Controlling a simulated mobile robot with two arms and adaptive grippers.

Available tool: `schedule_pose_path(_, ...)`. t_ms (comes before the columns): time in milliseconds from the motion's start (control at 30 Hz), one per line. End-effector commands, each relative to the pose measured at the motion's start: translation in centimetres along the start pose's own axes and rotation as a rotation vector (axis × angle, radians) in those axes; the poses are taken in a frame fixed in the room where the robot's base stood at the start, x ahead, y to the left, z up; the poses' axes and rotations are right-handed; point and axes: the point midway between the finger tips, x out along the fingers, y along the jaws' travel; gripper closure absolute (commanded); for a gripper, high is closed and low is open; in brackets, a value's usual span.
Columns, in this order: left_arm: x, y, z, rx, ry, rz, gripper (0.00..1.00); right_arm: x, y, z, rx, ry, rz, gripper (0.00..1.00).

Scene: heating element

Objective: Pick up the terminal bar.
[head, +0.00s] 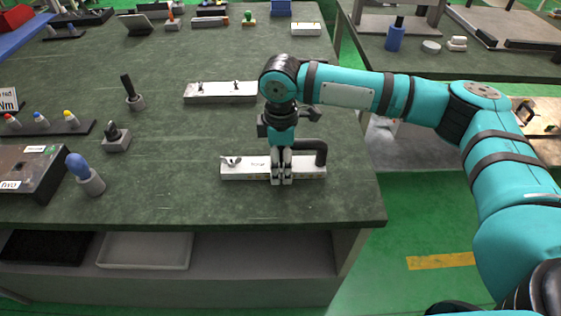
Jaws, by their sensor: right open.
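A pale metal bar (240,173) lies near the front right of the green workbench, and I take it for the terminal bar. A wing-nut-like fitting (231,161) stands near its left end and a black bent piece (320,152) rises near its right end. My right gripper (281,181) points down at the middle of the bar, with its fingers open but close together. The fingers hide part of the bar; I cannot tell whether they touch it. A similar pale bar (220,93) with two fittings lies farther back. My left gripper is not in view.
The workbench (190,140) is clear left of the near bar. A blue-topped tool (87,173), a dark fitting on a block (116,138) and a black-handled tool (132,93) stand at left. A dark box (30,172) sits at the left edge.

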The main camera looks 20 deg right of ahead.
Motion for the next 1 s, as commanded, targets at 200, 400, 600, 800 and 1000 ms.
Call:
schedule_pose_path(200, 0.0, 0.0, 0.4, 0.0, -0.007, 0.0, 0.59, 0.3, 0.0, 0.0, -0.001, 0.0, 0.0, 0.25)
schedule_pose_path(400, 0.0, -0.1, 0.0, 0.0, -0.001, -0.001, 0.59, 0.2, 0.0, 0.0, 0.0, 0.0, 0.0, 0.46)
schedule_pose_path(600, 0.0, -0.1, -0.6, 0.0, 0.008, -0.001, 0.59, 0.2, 0.0, 0.0, -0.001, 0.001, 0.0, 0.72)
schedule_pose_path(800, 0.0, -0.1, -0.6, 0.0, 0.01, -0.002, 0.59, 0.2, 0.0, -0.1, -0.001, 0.001, 0.001, 0.98)
schedule_pose_path(1000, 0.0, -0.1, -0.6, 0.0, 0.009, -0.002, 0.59, 0.1, 0.0, -0.1, -0.001, 0.002, 0.001, 1.0)
